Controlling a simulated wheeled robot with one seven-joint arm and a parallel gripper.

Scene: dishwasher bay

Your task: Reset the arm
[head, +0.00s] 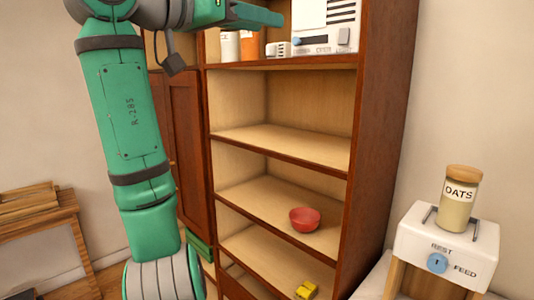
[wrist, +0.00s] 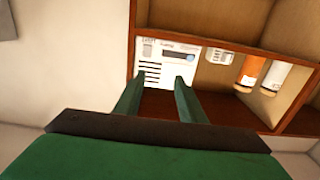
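My gripper (wrist: 154,90) shows in the wrist view with its two green fingers apart and nothing between them. Beyond the fingers is the top shelf bay with a white box (wrist: 165,62). In the head view my green arm rises on the left and bends over at the top. A tapered green end reaches right, in front of the cabinet's upper shelf, and its fingers cannot be told apart there.
The wooden cabinet (head: 365,130) holds an orange container (head: 249,46), a white box (head: 325,25), a red bowl (head: 304,219) and a yellow object (head: 306,290). An oats jar (head: 459,200) stands on a white dispenser (head: 447,246) at right. A wooden table (head: 40,222) stands left.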

